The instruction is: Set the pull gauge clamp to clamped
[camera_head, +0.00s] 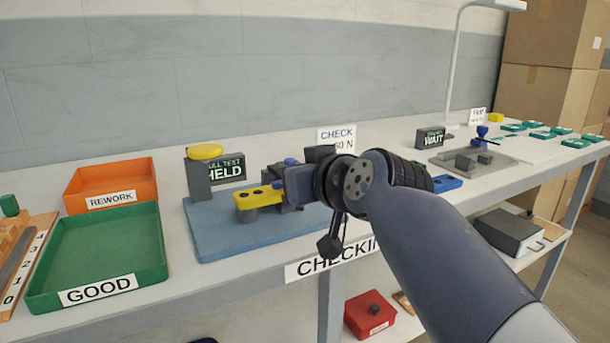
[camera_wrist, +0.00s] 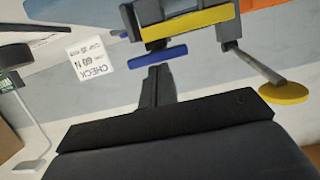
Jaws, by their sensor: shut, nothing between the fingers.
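The pull test device stands on a blue base plate (camera_head: 222,240) in the head view. Its display (camera_head: 226,171) reads HELD, with the first word partly hidden. A yellow bar with dark holes (camera_head: 257,197) sits low at its middle; a yellow bar (camera_wrist: 187,26) also shows in the wrist view. My wrist hides the device's right side, and the clamp's position is unclear.
A yellow round pad (camera_head: 205,151) tops a grey post at the device's back left. A green GOOD tray (camera_head: 150,243) and orange REWORK tray (camera_head: 128,172) stand left. A CHECK card (camera_head: 337,134) stands behind. A WAIT display (camera_head: 430,138) and grey fixture are at right.

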